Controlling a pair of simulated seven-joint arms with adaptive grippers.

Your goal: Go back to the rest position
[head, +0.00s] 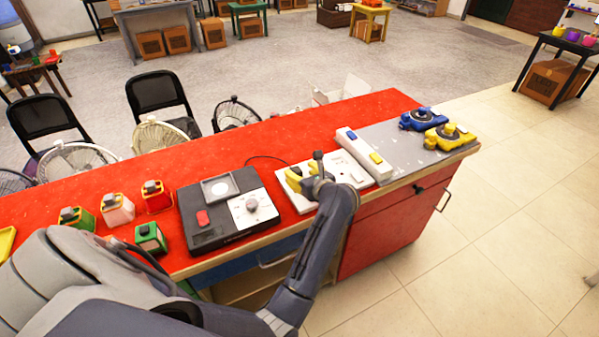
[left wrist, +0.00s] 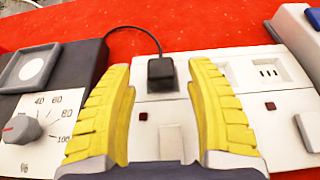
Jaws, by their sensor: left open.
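My left gripper (head: 303,178) is over the white socket panel (head: 343,172) on the red table. Its two yellow fingers (left wrist: 160,115) are spread apart with nothing held between them. In the left wrist view, a black plug (left wrist: 161,72) sits upright at a socket of the white panel (left wrist: 245,72), just beyond the gap between the fingers. Its cord runs left towards the black device with a dial (head: 205,232); the dial also shows in the left wrist view (left wrist: 22,129). In the head view the gripper hides much of the panel. My right gripper does not show.
Right of the panel are a white switch bar (head: 362,158) and a grey plate (head: 400,150) with blue (head: 422,118) and yellow (head: 449,138) devices. Several small coloured boxes stand at left, including a green one (head: 151,238). The red table (head: 270,137) is clear behind the panel.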

